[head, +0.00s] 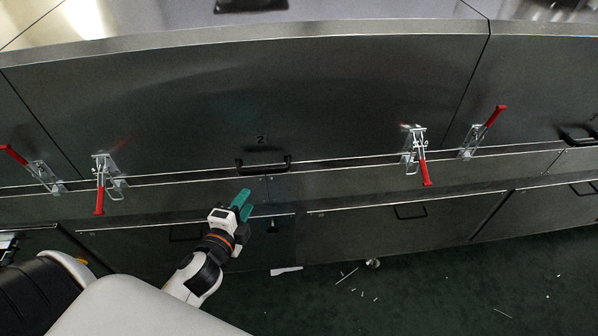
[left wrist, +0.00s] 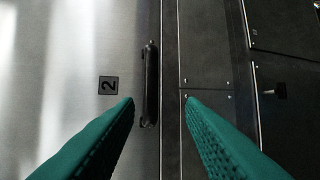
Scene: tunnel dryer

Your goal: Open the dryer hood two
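Dryer hood two (head: 270,90) is a wide dark metal panel marked "2" and looks closed. Its black bar handle (head: 263,167) sits at the lower middle, below the number; the handle (left wrist: 151,85) also shows upright in the left wrist view. A latch with its red lever pointing down (head: 100,200) is on the hood's left, and a similar one (head: 426,172) on its right. My left gripper (head: 247,205) is just below the handle in the head view. In the left wrist view its teal fingers (left wrist: 160,100) are apart, with the handle beyond them, nothing held. My right gripper is not in view.
Neighbouring hoods have latches with red levers angled up, at left (head: 12,154) and right (head: 496,115). Lower panels with handles (head: 410,211) run beneath. The dark green floor (head: 430,290) has scattered white scraps and a small round object (head: 373,263).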

